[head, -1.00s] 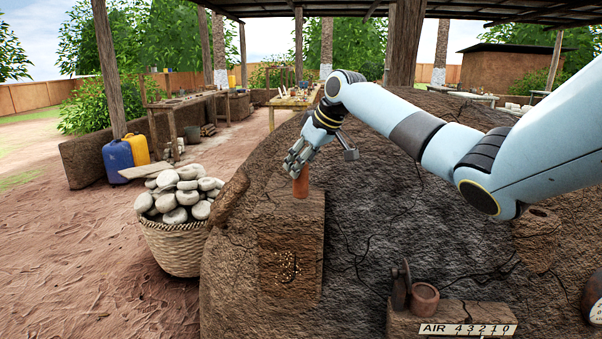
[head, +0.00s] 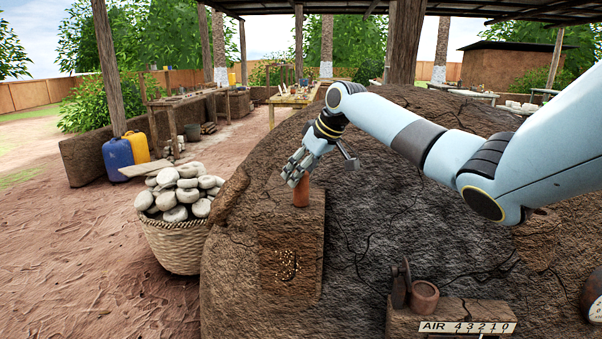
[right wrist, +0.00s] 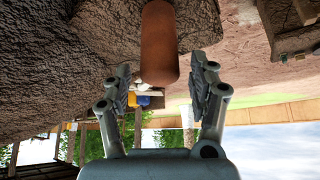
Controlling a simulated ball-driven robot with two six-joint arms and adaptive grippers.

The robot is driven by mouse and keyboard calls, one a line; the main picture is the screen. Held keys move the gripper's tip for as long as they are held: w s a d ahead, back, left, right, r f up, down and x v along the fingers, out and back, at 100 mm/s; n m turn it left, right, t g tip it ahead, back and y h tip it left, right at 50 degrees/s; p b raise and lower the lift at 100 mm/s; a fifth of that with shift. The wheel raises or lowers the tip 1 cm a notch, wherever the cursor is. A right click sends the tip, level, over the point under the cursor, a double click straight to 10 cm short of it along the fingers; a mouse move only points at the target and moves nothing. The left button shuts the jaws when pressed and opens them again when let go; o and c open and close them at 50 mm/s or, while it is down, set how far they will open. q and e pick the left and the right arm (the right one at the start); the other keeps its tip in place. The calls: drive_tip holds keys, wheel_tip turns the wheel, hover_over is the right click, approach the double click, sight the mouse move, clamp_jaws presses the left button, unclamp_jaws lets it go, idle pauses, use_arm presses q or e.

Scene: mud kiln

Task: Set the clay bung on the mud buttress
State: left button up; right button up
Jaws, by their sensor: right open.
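The clay bung (head: 301,193) is a reddish-brown cylinder standing upright on the top of the mud buttress (head: 290,232), near its right side. The buttress is a blocky brown projection on the kiln's left flank. My right gripper (head: 295,177) is just above the bung, with its fingers around or beside the bung's upper end. In the right wrist view the bung (right wrist: 159,45) lies ahead of the two spread fingers (right wrist: 160,88), with a gap on both sides. My right gripper is open. My left gripper is out of view.
The cracked dark mud kiln (head: 400,235) fills the middle and right. A small clay cup (head: 424,298) sits on a ledge with an "AIR" scale (head: 467,328). A basket (head: 172,246) of pale stones stands left of the buttress. Open ground lies further left.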

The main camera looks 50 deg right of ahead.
drive_tip(key=a+v, duration=0.1)
drive_tip(key=v, duration=1)
drive_tip(key=w+a+f+n+t, duration=0.15)
drive_tip(key=a+f+t, duration=0.25)
drive_tip(key=a+f, duration=0.85)
drive_tip(key=s+f+m+g+h, duration=0.1)
drive_tip(key=s+f+g, duration=0.1)
drive_tip(key=s+f, duration=0.65)
drive_tip(key=s+f+m+g, duration=0.1)
drive_tip(key=s+f, duration=0.3)
drive_tip(key=f, duration=1)
drive_tip(key=s+f+m+g+h, duration=0.1)
drive_tip(key=s+f+g, duration=0.1)
drive_tip(key=s+f, duration=0.65)
drive_tip(key=s+a+f+g, duration=0.1)
drive_tip(key=s+a+f, duration=0.2)
drive_tip(key=s+f, duration=0.3)
drive_tip(key=s+a+f+g, duration=0.2)
drive_tip(key=s+f, duration=0.4)
drive_tip(key=s, duration=0.8)
drive_tip(key=s+a+f+g, duration=0.1)
drive_tip(key=s+a+f, duration=0.3)
drive_tip(key=s, duration=0.6)
wheel_tip(320, 180, down, 2)
drive_tip(key=shift+a+f+n+g+y, duration=0.15)
drive_tip(key=shift+a+n+g+y, duration=0.15)
drive_tip(key=shift+a+n, duration=0.15)
